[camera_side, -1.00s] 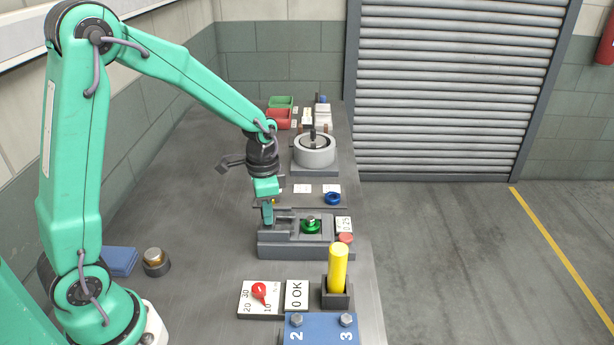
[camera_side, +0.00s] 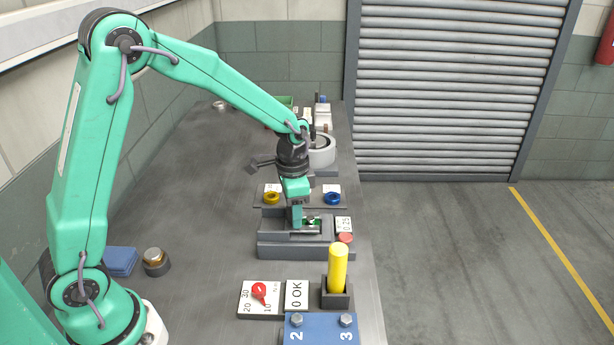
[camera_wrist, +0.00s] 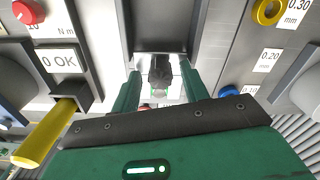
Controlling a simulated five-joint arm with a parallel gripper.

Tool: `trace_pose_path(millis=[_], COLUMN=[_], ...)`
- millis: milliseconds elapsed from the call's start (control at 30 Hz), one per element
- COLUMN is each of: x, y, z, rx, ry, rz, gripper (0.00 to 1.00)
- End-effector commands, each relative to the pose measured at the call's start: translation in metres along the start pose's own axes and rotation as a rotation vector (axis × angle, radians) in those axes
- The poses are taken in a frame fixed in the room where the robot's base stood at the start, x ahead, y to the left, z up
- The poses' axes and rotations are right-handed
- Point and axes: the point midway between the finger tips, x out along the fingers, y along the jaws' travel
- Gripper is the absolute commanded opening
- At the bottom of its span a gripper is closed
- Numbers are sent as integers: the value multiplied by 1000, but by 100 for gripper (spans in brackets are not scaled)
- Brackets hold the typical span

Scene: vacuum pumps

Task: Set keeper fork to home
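The grey fixture (camera_side: 290,250) with a raised back and a slot stands mid-bench in the side view. My gripper (camera_side: 297,226) is low over it, and its green fingers hide much of the slot. A green part (camera_side: 313,222) shows just right of the fingers. In the wrist view my gripper (camera_wrist: 160,95) has its two fingers apart. A dark upright block (camera_wrist: 159,74), perhaps the keeper fork's grip, stands between them with visible gaps either side. Pale metal lies around this block. I cannot make out the fork's prongs or its exact position.
A yellow peg (camera_side: 338,268) stands in a dark holder in front of the fixture. A red-knob dial (camera_side: 259,291) and a "0 OK" plate (camera_side: 297,295) lie nearby. Yellow (camera_side: 272,198) and blue (camera_side: 332,197) rings lie behind. The bench's left side is mostly clear.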

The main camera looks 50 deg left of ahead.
Motion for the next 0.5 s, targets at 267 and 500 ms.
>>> trace_pose_path(millis=[267, 500], x=[-2, -19], y=[0, -1], z=[2, 1], rx=[-3, -3], ry=[-3, -1], rz=[2, 0], gripper=[45, 45])
